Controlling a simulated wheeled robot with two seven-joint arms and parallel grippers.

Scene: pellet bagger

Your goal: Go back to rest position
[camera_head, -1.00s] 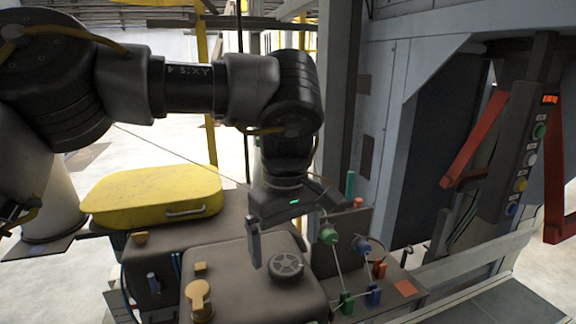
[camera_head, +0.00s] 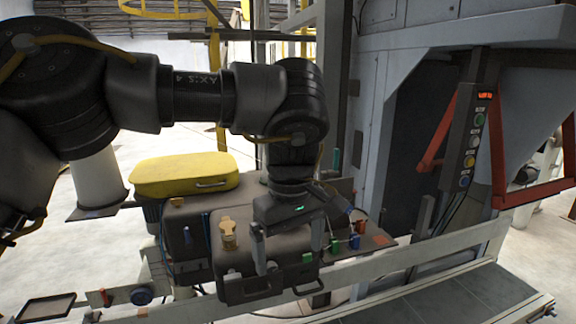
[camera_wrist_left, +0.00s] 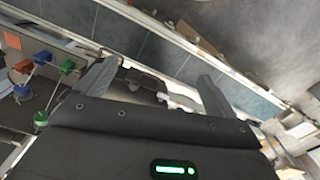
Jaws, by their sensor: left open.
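My left gripper (camera_head: 290,258) hangs pointing down from its dark arm in the middle of the head view. Its two grey fingers are apart with nothing between them. Behind and below it is a dark grey box-shaped unit (camera_head: 232,284). In the left wrist view the open fingers (camera_wrist_left: 157,72) stand apart, with grey floor plates and a pale rail beyond them. My right gripper is in neither view.
A yellow case (camera_head: 184,176) lies behind the dark unit. Green, blue and red fittings (camera_head: 335,245) are close right of my gripper. A button panel (camera_head: 475,135) and red bars (camera_head: 497,150) stand right. A pale rail (camera_head: 400,262) crosses in front.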

